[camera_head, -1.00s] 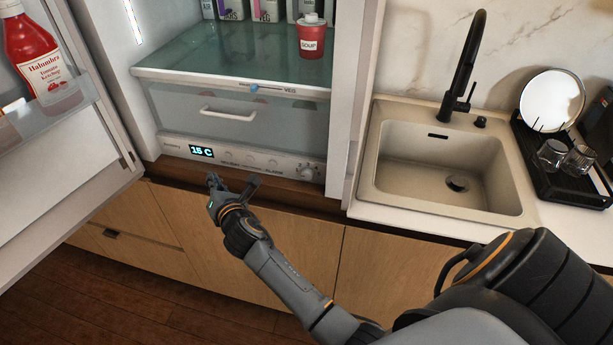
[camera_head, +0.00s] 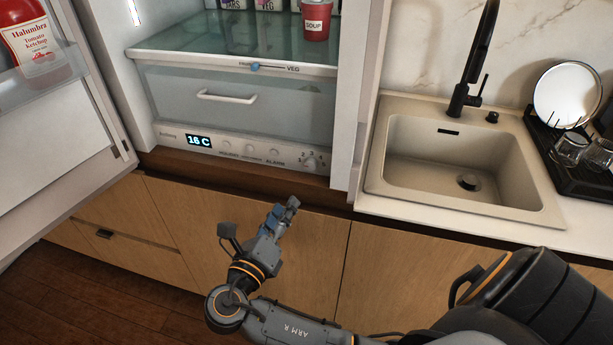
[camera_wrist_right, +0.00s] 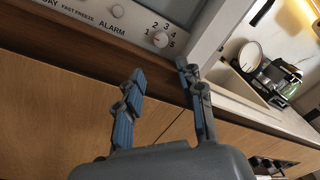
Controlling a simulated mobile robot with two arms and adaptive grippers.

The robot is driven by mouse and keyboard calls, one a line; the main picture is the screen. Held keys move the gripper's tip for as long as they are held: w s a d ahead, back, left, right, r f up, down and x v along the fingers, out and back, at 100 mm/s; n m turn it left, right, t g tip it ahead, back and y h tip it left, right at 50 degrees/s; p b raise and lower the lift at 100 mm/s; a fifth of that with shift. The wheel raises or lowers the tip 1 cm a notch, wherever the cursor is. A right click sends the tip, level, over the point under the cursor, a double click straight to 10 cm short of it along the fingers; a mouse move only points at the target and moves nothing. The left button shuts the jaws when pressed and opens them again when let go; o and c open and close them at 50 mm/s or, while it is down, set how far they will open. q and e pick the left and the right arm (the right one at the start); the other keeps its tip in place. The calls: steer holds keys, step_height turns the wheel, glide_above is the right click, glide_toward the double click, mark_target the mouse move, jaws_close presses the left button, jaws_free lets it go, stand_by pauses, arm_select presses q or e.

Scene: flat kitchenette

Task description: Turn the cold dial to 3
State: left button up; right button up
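The cold dial (camera_head: 310,163) is a small pale round knob at the right end of the fridge's control panel (camera_head: 236,149). In the right wrist view the dial (camera_wrist_right: 160,39) has numbers from 1 to 5 around it. I cannot tell for sure which number it points at. My right gripper (camera_head: 283,211) is below and in front of the panel, clear of the dial. In the right wrist view its two blue-padded fingers (camera_wrist_right: 162,75) are spread apart with nothing between them, and the dial is beyond the fingertips. My left gripper is not in view.
The panel display (camera_head: 199,141) reads 16 C, with several small buttons beside it. Above is a drawer (camera_head: 235,98) with a blue slider. The open fridge door (camera_head: 50,140) is at left. A sink (camera_head: 460,165) is at right. Wooden cabinet fronts are below.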

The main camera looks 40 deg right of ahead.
mark_target(309, 167)
steer(key=p+x, duration=0.1)
steer(key=x, duration=1.2)
steer(key=shift+w+d, duration=0.2)
steer(key=shift+d, duration=0.1)
jaws_close()
